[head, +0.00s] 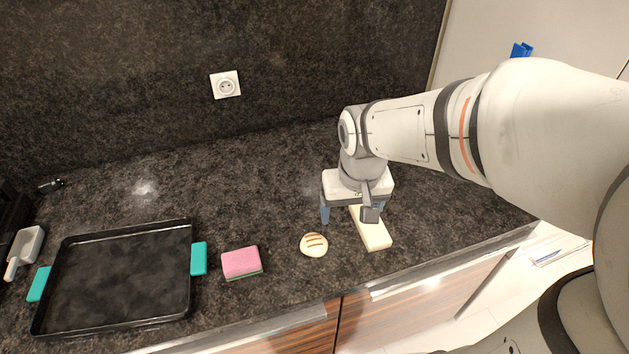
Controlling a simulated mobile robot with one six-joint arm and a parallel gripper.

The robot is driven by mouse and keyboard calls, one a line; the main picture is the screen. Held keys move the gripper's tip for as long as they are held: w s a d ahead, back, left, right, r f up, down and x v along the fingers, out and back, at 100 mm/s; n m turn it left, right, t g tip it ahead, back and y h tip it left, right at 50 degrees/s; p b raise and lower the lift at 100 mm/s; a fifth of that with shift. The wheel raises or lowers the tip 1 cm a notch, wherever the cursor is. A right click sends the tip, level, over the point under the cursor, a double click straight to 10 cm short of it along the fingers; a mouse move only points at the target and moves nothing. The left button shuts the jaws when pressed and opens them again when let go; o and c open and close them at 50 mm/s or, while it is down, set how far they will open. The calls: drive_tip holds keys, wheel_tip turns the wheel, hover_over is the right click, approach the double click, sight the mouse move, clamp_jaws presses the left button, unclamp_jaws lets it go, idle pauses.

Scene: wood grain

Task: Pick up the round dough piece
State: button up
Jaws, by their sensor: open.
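The round dough piece (314,245) is pale, with a few dark score lines on top, and lies on the dark stone counter near its front edge. My gripper (350,218) points down just behind and to the right of it, over a pale oblong block (376,236). The fingers are apart, one on the left and one on the right of the block's far end. The gripper is open, and the round dough piece is outside its fingers. The far end of the block is partly hidden by the gripper.
A pink and green sponge (241,262) lies left of the dough. Further left is a black baking tray (192,285) with teal handles, and a white scoop-like item (24,250) at the far left. The counter behind the dough is clear. A wall socket (225,85) is on the backsplash.

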drive_tip(key=n+g, duration=0.1)
drive_tip(key=g, duration=0.1)
hover_over(314, 239)
wheel_tip(314, 239, down, 8)
drive_tip(key=shift+w+d+f, duration=0.1)
drive_tip(key=shift+f, duration=0.05)
wheel_tip(314, 239, down, 8)
drive_tip(key=shift+f+p, duration=0.1)
drive_tip(key=shift+p, duration=0.5)
drive_tip(key=c, duration=1.1)
